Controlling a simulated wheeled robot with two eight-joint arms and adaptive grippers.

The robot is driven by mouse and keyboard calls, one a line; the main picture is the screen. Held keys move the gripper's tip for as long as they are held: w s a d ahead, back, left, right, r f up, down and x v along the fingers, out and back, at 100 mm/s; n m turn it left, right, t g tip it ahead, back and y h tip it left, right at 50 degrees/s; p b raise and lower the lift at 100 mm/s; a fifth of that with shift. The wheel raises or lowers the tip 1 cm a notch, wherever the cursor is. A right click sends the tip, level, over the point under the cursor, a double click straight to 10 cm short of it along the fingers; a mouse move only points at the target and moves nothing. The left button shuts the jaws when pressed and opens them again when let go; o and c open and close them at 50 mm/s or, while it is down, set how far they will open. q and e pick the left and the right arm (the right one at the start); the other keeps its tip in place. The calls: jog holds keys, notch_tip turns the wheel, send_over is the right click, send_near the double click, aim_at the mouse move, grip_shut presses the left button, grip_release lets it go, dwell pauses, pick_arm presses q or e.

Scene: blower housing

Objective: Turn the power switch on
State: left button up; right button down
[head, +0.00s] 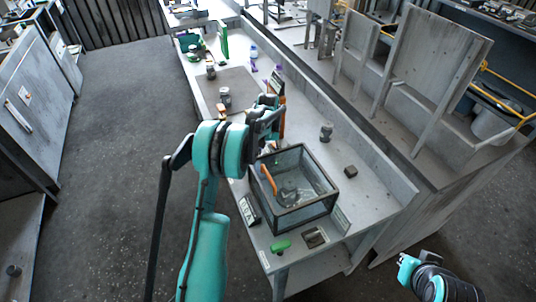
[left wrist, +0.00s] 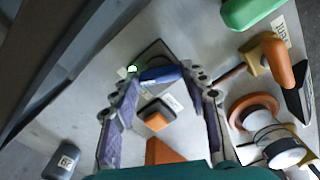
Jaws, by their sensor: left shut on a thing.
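My left gripper (head: 268,118) is over the workbench, behind the glass-walled box. In the left wrist view its two purple-padded fingers (left wrist: 161,90) stand apart, with a short blue piece (left wrist: 160,74) held across their tips. The blue piece lies at a dark plate on the grey surface, with a small bright green-white spot (left wrist: 132,68) beside it. I cannot tell for certain whether it is the power switch's handle. An orange-topped block (left wrist: 157,120) shows between the fingers. In the head view my gripper hides this spot. Only part of my right arm shows, at the lower right.
The glass-walled box (head: 333,207) stands on the workbench (head: 372,208) in front of the gripper. A green piece (head: 280,246) lies near the bench's front end. A dark block (head: 350,172) and a grey jar-like part (head: 326,131) stand to the right, with bare bench between.

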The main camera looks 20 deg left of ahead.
pick_arm(q)
jog(key=shift+m, duration=0.4)
jog(key=o, duration=1.2)
jog(key=shift+c, duration=0.2)
jog(key=shift+r, duration=0.1)
notch_tip(320, 180, up, 12)
